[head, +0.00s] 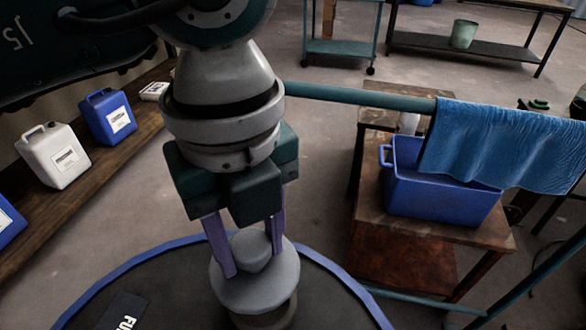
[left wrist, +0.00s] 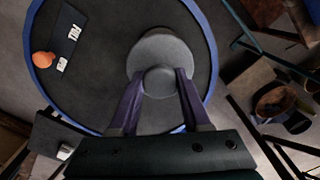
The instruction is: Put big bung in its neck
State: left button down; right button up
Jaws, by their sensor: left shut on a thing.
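The big bung (head: 257,290) is a grey disc with a rounded knob on top. My left gripper (head: 247,258), with purple fingers, is shut on the knob from above. In the left wrist view the bung (left wrist: 160,48) lies between and beyond the fingertips (left wrist: 160,80), over the dark vat top (left wrist: 95,85). Below the disc in the head view a brownish round part (head: 268,316) shows, probably the neck. The disc hides its opening, so I cannot tell whether the bung is seated or held just above. My right gripper is not in view.
The vat has a blue rim (head: 340,278), a label plate (head: 122,312) and an orange knob (left wrist: 42,59). A blue tub (head: 440,200) stands on a wooden bench at right, with a blue towel (head: 510,145) on a rail. Jugs (head: 55,155) line the left shelf.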

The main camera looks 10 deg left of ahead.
aim_at(257, 277)
pick_arm(q)
notch_tip(257, 277, down, 7)
jog(key=shift+r+b, duration=0.2)
jog(key=shift+b, duration=0.25)
jog(key=shift+f, duration=0.1)
